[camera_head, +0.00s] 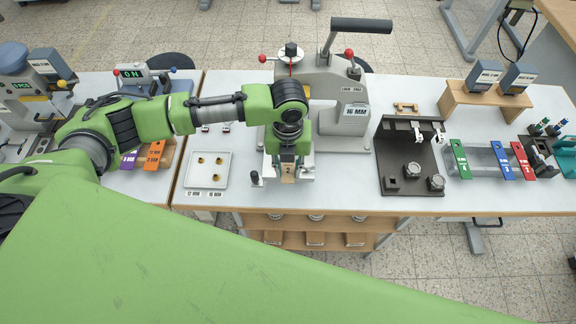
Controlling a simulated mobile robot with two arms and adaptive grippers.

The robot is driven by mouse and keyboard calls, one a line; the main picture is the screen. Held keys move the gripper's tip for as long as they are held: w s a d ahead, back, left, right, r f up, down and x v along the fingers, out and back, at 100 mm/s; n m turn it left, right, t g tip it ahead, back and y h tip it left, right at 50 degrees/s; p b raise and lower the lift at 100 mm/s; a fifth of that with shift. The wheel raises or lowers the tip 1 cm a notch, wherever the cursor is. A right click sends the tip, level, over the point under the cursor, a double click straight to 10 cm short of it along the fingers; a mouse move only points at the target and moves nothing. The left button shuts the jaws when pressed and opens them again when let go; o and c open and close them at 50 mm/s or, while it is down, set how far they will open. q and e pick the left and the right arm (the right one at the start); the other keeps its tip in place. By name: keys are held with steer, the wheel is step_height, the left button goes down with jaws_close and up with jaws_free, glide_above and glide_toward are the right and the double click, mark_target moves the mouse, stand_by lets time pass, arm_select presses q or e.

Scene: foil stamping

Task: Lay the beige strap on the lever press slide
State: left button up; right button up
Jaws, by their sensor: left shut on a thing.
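The lever press (329,87) stands at the middle of the table, with a black-handled lever on top and a "16 MM" label on its front. My left gripper (288,166) points down in front of the press, over its slide (307,172). It is shut on the beige strap (288,176), of which only a small end shows below the fingers. The gripper and wrist hide most of the slide, so I cannot tell whether the strap touches it. My right gripper is not in view.
A white tray (196,182) with several small brass pieces lies left of the press. A dark fixture plate (411,205) stands to the right, then a rack with green, blue and red straps (487,161). Orange and purple straps (153,155) lie at left. The table's front edge is close.

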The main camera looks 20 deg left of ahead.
arm_select(q)
steer(key=shift+f+b, duration=0.65)
steer(key=shift+f, duration=0.65)
steer(key=o, duration=1)
steer(key=shift+r, duration=0.25)
step_height(320, 180, up, 12)
steer(key=shift+f, duration=0.2)
